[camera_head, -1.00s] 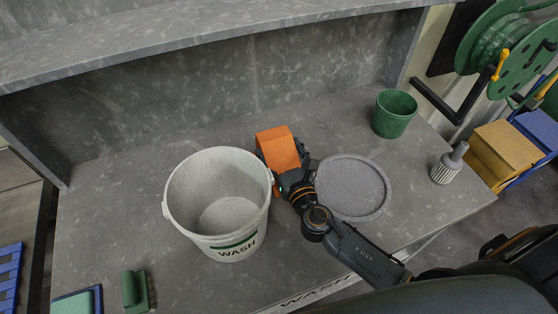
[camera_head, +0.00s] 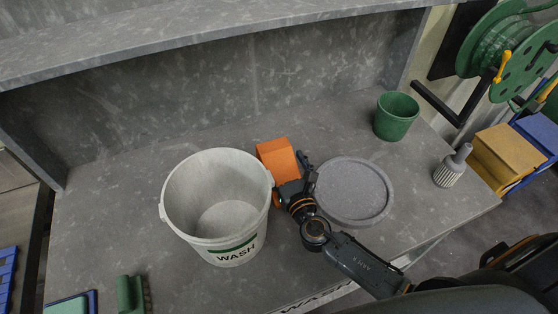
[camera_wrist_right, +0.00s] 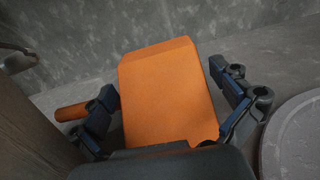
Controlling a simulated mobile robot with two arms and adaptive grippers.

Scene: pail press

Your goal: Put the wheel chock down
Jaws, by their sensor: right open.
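The orange wheel chock (camera_head: 277,157) stands on the grey bench, behind and right of the white pail (camera_head: 214,240). My right gripper (camera_head: 291,182) is at the chock's near end. In the right wrist view the chock (camera_wrist_right: 165,95) lies between the two spread fingers of the open gripper (camera_wrist_right: 168,100). A gap shows between the right finger and the chock; the left finger is close to its side. The chock's lower near end is hidden behind my gripper. My left gripper is not in view.
A round grey tray (camera_head: 388,193) lies just right of my right gripper. A green cup (camera_head: 396,118) and a grey ribbed bottle (camera_head: 450,170) stand farther right. A green block (camera_head: 131,295) lies at front left. The bench behind the chock is clear up to the back wall.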

